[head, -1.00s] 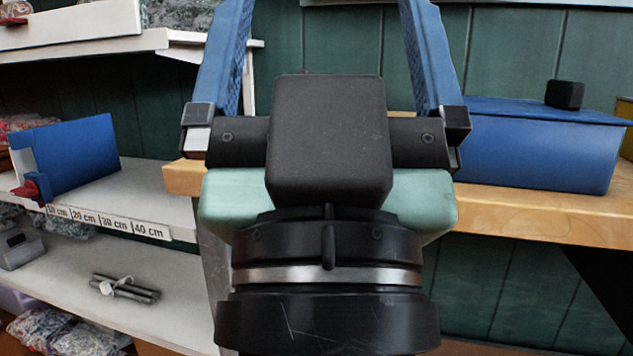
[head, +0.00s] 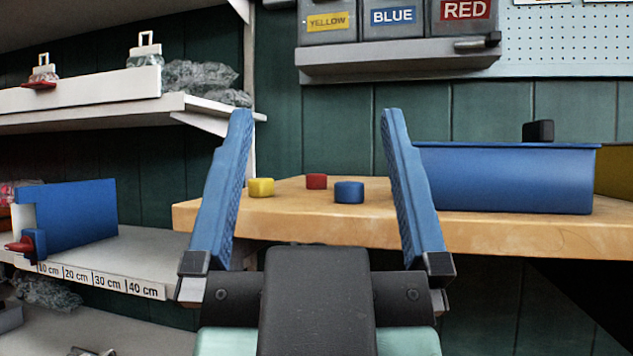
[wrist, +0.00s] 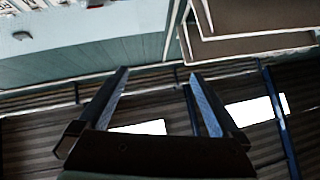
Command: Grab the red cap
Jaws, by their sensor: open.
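The red cap (head: 316,181) is a small block-like piece on the wooden table (head: 480,226), set behind a yellow cap (head: 261,187) and a blue cap (head: 349,191). It lies between those two in the head view. My gripper (head: 312,125) is open and empty, with its two blue fingers pointing up. In the head view the three caps show between the fingers, with the gripper in front of the table edge. The wrist view shows the open fingers (wrist: 158,72) against the wall and ceiling, with no caps in sight.
A blue bin (head: 505,180) with a black block (head: 538,131) stands on the table at right. Bins labelled yellow, blue and red (head: 398,20) hang above. White shelves (head: 80,100) are at left, the lower one holding a blue panel (head: 77,215).

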